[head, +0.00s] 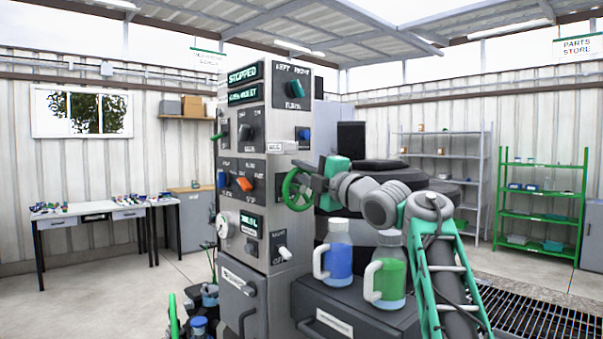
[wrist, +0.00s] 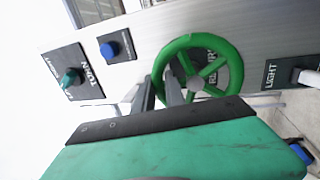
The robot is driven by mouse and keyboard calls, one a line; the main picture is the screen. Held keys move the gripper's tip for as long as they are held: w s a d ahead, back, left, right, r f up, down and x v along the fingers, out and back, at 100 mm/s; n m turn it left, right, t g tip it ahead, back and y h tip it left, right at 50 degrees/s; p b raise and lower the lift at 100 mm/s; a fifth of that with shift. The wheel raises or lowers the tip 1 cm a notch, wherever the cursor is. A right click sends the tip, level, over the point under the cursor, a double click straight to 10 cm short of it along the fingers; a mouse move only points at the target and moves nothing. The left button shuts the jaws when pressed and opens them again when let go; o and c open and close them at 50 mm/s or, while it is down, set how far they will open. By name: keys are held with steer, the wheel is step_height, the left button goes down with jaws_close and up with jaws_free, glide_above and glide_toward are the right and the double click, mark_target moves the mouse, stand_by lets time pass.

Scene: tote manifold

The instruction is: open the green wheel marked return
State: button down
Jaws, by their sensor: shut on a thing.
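The green wheel (wrist: 238,76) is a spoked ring on the grey panel in the wrist view. A dark label behind it is partly hidden by the spokes; its letters start with RE. In the head view the wheel (head: 288,187) is on the right side of the grey control column (head: 278,228). My gripper (wrist: 168,88) reaches in from below in the wrist view and is shut on the wheel's left rim. In the head view my gripper (head: 312,184) is at the wheel's right side, and its fingers are hard to make out.
In the wrist view a teal TURN knob (wrist: 71,77) and blue button (wrist: 109,50) are left of the wheel, and a LIGHT switch (wrist: 308,77) is right. In the head view blue (head: 338,258) and green (head: 384,272) jugs stand below my arm.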

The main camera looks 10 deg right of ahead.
steer(key=shift+s+a, duration=0.1)
steer(key=c, duration=1.7)
jaws_free()
steer(key=shift+a, duration=0.1)
steer(key=shift+s+d, duration=0.1)
steer(key=shift+d, duration=0.15)
steer(key=b+v, duration=0.3)
steer(key=v, duration=0.4)
steer(key=shift+s, duration=0.2)
steer(key=shift+d, duration=0.1)
